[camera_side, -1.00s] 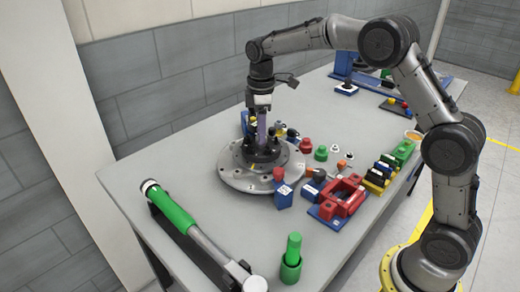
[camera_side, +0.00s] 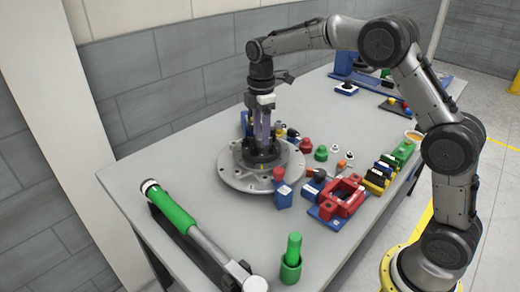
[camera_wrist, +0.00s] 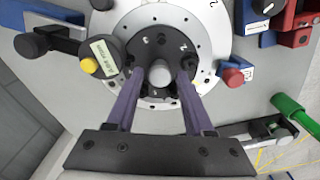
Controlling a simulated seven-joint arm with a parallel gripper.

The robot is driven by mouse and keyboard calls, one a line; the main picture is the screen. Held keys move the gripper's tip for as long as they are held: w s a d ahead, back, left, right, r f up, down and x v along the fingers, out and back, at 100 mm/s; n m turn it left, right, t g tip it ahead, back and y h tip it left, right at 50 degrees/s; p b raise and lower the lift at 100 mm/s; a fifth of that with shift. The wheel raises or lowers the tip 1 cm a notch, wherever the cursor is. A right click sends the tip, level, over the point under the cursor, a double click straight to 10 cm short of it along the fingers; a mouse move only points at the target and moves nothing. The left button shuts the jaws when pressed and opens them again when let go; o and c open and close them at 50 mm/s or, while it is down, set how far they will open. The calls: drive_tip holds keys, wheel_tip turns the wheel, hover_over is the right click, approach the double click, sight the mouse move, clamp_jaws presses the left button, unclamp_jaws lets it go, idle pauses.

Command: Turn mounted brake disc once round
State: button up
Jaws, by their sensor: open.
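The brake disc (camera_side: 235,177) is a wide, flat, pale metal disc lying on the table, with a black hub (camera_side: 262,158) on top. In the wrist view the disc (camera_wrist: 210,25) has small holes and dark marks on its face. The black hub (camera_wrist: 160,42) carries knob-like studs around a silver centre post (camera_wrist: 160,74). My gripper (camera_side: 262,142) points down over the hub. In the wrist view my gripper (camera_wrist: 160,70) is open, its purple fingers apart, one on each side of the post, with tips beside two studs. I cannot tell whether they touch.
A blue block with a red knob (camera_side: 282,190) stands close by the disc's front right edge. A red fixture (camera_side: 342,198) and several small parts lie to the right. A green-handled tool (camera_side: 170,208) and a green cylinder (camera_side: 293,250) are in front. Bare table lies left of the disc.

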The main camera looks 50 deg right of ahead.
drive_tip(key=shift+r, duration=3)
